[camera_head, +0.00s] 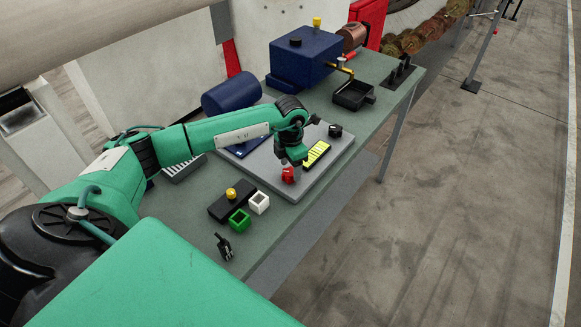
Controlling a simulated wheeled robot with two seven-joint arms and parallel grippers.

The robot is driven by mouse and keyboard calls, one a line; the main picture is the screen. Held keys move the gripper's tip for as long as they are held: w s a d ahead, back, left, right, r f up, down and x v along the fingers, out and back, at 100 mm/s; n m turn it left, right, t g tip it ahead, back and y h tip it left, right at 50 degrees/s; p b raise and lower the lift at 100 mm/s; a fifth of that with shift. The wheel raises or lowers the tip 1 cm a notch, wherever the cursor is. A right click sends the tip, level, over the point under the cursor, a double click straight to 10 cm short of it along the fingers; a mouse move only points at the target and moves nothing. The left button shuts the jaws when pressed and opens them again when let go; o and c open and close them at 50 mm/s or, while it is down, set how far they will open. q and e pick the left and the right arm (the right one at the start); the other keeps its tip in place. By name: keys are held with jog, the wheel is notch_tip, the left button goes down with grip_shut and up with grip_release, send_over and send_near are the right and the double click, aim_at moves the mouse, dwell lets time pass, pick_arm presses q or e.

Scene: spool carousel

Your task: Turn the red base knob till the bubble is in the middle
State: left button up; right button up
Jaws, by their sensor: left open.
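The red base knob (288,175) sits near the front corner of a grey base plate (309,186) on the bench. A yellow-green level vial (317,153) lies on the plate just right of my gripper; dark marks show on it, but the bubble is too small to place. A black knob (335,130) is at the plate's far right corner. My left gripper (290,163) points down directly over the red knob, open, with its fingertips close to the knob's top. I cannot tell whether they touch it. My right gripper is not in view.
On the green bench (185,200) are a black block with a yellow button (231,194), a green cube (239,220), a white cube (259,203) and a small black item (224,246). A blue cylinder (231,95) and blue box (305,52) stand behind the plate.

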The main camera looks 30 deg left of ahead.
aim_at(291, 171)
pick_arm(q)
notch_tip(291, 171, down, 2)
jog(key=shift+s, duration=0.1)
jog(key=shift+f+p, duration=0.25)
jog(key=shift+p, duration=0.05)
jog(key=shift+f, duration=0.2)
jog(key=shift+c, duration=0.2)
jog(key=c, duration=1)
jog(key=shift+o, duration=0.2)
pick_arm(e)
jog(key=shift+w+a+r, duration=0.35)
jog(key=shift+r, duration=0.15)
pick_arm(q)
jog(key=shift+n, duration=0.3)
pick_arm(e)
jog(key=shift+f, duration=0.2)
